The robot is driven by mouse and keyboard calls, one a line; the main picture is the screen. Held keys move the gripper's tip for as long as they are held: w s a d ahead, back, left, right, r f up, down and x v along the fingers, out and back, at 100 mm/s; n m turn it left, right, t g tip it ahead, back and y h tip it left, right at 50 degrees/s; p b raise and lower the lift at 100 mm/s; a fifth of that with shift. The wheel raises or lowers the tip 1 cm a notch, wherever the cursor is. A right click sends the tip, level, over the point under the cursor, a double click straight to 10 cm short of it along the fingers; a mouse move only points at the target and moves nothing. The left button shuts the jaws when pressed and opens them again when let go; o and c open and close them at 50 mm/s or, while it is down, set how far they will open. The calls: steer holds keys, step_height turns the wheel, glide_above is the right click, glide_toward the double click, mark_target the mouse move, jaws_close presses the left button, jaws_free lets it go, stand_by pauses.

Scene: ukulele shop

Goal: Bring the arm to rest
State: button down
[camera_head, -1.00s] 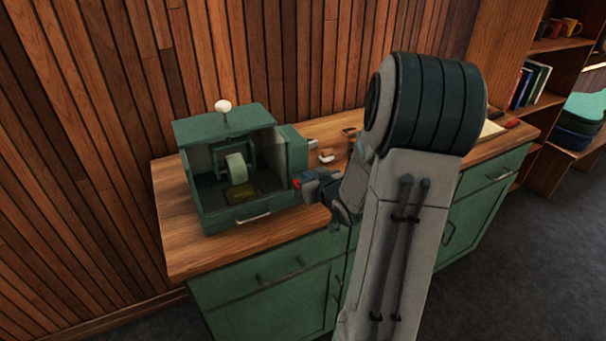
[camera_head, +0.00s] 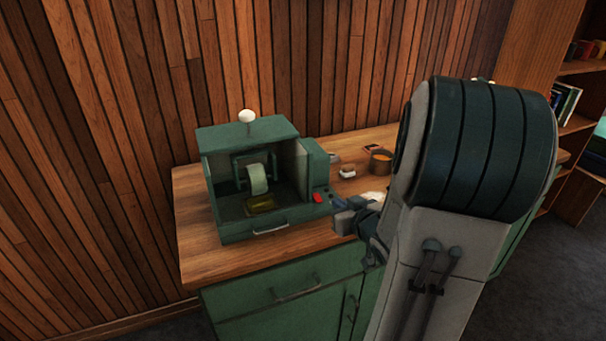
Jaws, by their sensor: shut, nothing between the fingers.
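My gripper (camera_head: 336,213) is in front of the right side of a green machine and a little above the wooden worktop. It is small in the picture and partly hidden by my own arm, which fills the right of the view. Its fingers are shut with nothing seen between them. The arm is bent, with its large dark joint high and near the camera. A small gap shows between the gripper and the red switch (camera_head: 317,197) on the machine's side box.
The green open-fronted machine (camera_head: 245,225) with a pale wheel (camera_head: 258,179) stands on the worktop (camera_head: 200,259) above green cabinets (camera_head: 285,304). Behind my arm are an orange-brown pot (camera_head: 380,160) and small items. A plank wall closes the back; a shelf stands at right.

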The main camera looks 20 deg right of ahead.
steer(key=s+a+r+g, duration=0.2)
steer(key=s+a+g, duration=0.3)
steer(key=s+a, duration=0.3)
steer(key=s+a+r+g, duration=0.2)
steer(key=s+a+g, duration=0.4)
steer(key=s+a, duration=0.3)
steer(key=shift+a, duration=0.95)
steer(key=shift+r, duration=0.1)
